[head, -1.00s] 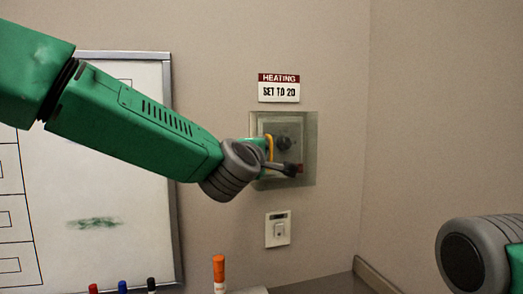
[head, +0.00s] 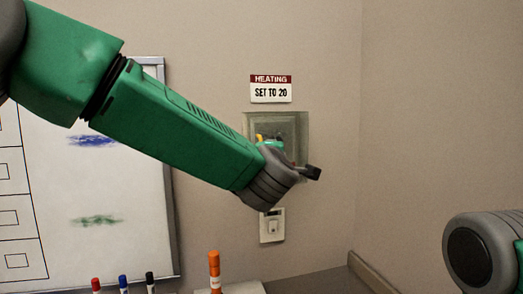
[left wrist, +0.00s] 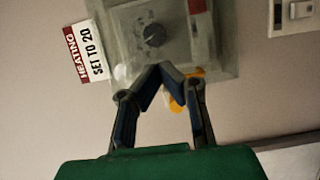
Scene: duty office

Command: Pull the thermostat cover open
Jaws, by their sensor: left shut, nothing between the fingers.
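The thermostat cover (head: 302,122) is a clear, greenish box on the wall below the heating sign. It looks closed in the head view, with its lower part hidden behind my left wrist. In the left wrist view the cover (left wrist: 226,60) surrounds a grey thermostat with a dark round dial (left wrist: 154,35), and a red patch (left wrist: 197,6) shows near its edge. My left gripper (head: 312,173) is at the cover's lower right in the head view. In the left wrist view the gripper (left wrist: 163,70) has its fingertips together, empty, over the thermostat's edge. Contact cannot be told. My right gripper is out of view.
The heating sign (head: 271,89) is above the cover and a light switch (head: 272,226) below it. A whiteboard (head: 100,190) hangs at left. Several markers stand low in front, including an orange one (head: 214,270). The wall to the right is bare.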

